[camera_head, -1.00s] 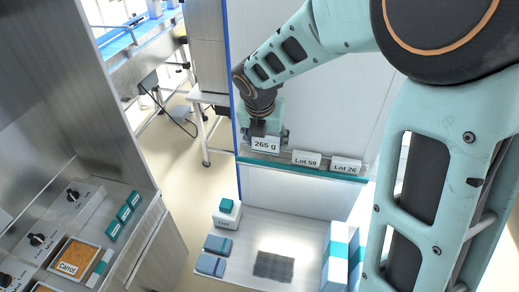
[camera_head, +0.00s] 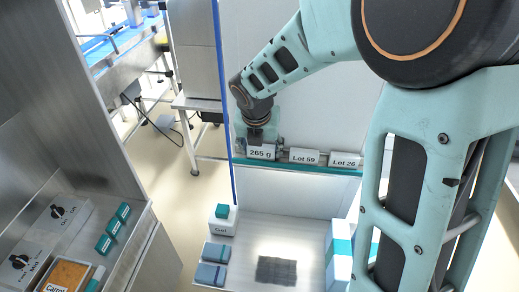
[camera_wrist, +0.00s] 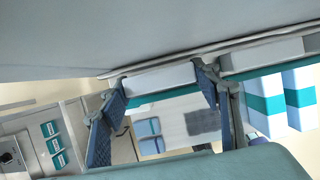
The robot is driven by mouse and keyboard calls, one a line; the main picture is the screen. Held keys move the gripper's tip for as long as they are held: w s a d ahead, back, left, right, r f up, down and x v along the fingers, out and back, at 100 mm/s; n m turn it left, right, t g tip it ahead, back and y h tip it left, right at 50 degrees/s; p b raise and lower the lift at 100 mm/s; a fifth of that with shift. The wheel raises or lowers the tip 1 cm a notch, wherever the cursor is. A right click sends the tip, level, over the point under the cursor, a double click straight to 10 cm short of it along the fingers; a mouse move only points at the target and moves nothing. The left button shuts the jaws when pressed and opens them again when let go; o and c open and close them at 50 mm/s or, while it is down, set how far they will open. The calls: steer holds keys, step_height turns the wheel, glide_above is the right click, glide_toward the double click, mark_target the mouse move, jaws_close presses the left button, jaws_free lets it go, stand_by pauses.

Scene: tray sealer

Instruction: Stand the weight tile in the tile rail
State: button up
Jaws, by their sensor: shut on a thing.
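The weight tile, a white plate reading "265 g" (camera_head: 262,152), is upright at the left part of the tile rail (camera_head: 325,171), a ledge with a teal front edge on the pale wall panel. My gripper (camera_head: 262,142) is shut on it from above. In the wrist view the white tile (camera_wrist: 160,80) lies between my two blue fingers (camera_wrist: 162,95). The tile's lower edge is at the rail, about level with its neighbours; whether it is seated in the rail is hidden.
Tiles "Lot 59" (camera_head: 304,157) and "Lot 26" (camera_head: 344,160) stand in the rail to the right, with a small gap beside the weight tile. Below is a bench (camera_head: 235,252) with a white "Cut" box (camera_head: 223,224), blue packs (camera_head: 214,252) and a dark mat (camera_head: 277,270).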

steer(key=shift+f, duration=0.2)
steer(key=o, duration=1.1)
steer(key=shift+c, duration=0.2)
steer(key=shift+r, duration=0.6)
steer(key=p+v, duration=0.1)
steer(key=v, duration=1)
steer(key=shift+s+a+r, duration=0.1)
